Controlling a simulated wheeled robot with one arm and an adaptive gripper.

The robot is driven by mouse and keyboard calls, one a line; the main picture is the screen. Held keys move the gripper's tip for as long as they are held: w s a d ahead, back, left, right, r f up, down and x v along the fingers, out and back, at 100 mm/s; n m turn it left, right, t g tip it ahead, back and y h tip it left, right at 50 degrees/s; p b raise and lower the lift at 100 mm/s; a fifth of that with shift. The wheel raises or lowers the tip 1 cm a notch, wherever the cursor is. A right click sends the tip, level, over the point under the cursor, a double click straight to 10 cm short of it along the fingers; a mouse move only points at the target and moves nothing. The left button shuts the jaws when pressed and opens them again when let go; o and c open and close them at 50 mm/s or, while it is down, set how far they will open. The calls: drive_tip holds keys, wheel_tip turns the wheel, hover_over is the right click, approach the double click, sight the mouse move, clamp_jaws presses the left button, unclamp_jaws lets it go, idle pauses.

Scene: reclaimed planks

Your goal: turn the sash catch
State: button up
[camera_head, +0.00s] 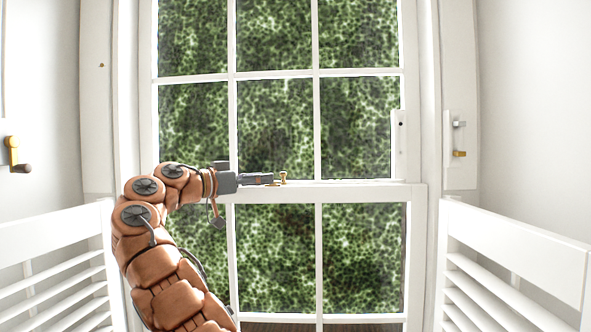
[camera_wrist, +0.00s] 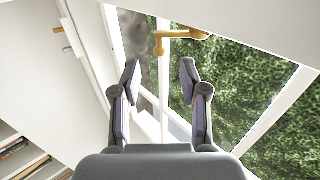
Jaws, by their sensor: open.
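The sash catch (camera_head: 283,178) is a small brass fitting on the white meeting rail (camera_head: 345,190) of the sash window. In the wrist view the brass catch (camera_wrist: 182,34) shows at the top, beyond the fingertips, with its arm lying sideways and a knob end at the left. My gripper (camera_head: 262,178) reaches in from the left along the rail, close to the catch. In the wrist view my gripper (camera_wrist: 160,72) has its two fingers apart with nothing between them. The catch looks just ahead of the fingers; whether they touch it I cannot tell.
White louvred shutters stand at left (camera_head: 55,235) and right (camera_head: 515,250) in front of the window. A brass handle (camera_head: 13,152) is on the left wall. A plate with small fittings (camera_head: 459,140) is on the right frame. Shelved books (camera_wrist: 14,147) show at lower left.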

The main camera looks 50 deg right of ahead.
sight(285, 176)
drive_tip(key=shift+s+d+r+p, duration=0.1)
drive_tip(key=shift+s+d+p, duration=0.15)
drive_tip(key=shift+d, duration=1.05)
drive_tip(key=shift+s+d+p, duration=0.2)
drive_tip(key=shift+d, duration=1.15)
drive_tip(key=shift+s+d+r+p, duration=0.1)
drive_tip(key=shift+s+d+p, duration=0.15)
drive_tip(key=shift+d, duration=1.05)
drive_tip(key=shift+c, duration=0.4)
